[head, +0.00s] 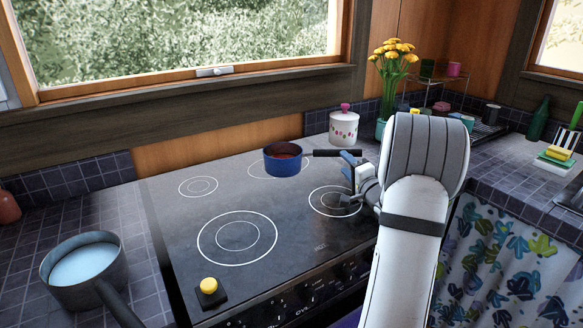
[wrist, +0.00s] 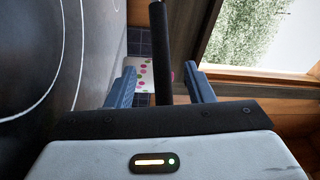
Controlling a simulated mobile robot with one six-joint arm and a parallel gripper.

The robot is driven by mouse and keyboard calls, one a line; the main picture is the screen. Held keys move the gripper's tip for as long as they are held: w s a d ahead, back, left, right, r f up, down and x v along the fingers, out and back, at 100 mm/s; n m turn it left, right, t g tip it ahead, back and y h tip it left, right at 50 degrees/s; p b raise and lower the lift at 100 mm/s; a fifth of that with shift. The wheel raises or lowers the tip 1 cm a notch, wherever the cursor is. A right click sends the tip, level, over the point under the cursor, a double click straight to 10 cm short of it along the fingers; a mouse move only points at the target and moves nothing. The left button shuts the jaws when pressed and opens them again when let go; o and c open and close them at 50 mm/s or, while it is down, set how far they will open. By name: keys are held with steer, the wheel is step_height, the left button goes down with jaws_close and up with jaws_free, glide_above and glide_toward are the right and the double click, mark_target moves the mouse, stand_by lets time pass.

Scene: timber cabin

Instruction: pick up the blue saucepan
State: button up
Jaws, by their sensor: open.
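The blue saucepan (head: 284,163) sits on the back right ring of the black stovetop, with something red inside it. Its black handle (head: 337,153) points right, toward my gripper. My gripper (head: 348,174) is open beside the handle's end. In the wrist view, the handle (wrist: 162,60) stands between the two blue fingers of my gripper (wrist: 163,85), with a gap on each side. The pan's body is not visible in the wrist view. Whether the handle's end lies fully inside the jaws is hard to tell.
A spotted white canister (head: 344,128) with a pink knob stands behind the handle; it shows in the wrist view (wrist: 146,97). A vase of yellow flowers (head: 392,75) is behind my arm. A grey pot (head: 84,272) stands at front left. A yellow button (head: 209,286) sits at the stove's front.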

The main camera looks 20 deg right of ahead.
mark_target(338, 155)
steer(key=shift+w+r, duration=0.1)
steer(key=shift+w, duration=0.3)
steer(key=w, duration=0.6)
steer(key=shift+w+r, duration=0.3)
steer(key=shift+w, duration=0.05)
steer(key=shift+c, duration=0.2)
steer(key=shift+d, duration=0.1)
jaws_close()
steer(key=shift+r, duration=0.1)
